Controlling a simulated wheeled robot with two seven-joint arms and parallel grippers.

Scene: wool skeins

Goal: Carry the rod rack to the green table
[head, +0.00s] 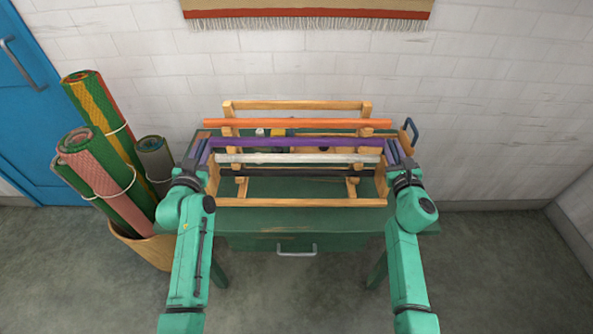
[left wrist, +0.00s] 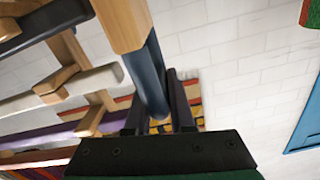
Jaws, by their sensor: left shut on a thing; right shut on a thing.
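The rod rack (head: 245,202) is a light wooden frame carrying orange, purple, white and dark rods. It is over the green table (head: 300,219) in the head view; I cannot tell whether its feet touch the top. My left gripper (head: 201,157) is at the rack's left end. In the left wrist view its fingers (left wrist: 160,122) are shut on a dark blue bar (left wrist: 150,75) that joins the rack's wood. My right gripper (head: 398,156) is shut on the rack's right end; its fingertips are hard to make out.
Rolled rugs (head: 100,180) stand in a basket (head: 145,245) left of the table. Small items (head: 277,133) and a dark handled thing (head: 409,132) show behind the rack. The table's front has a drawer handle (head: 296,253). A white brick wall (head: 480,130) stands behind.

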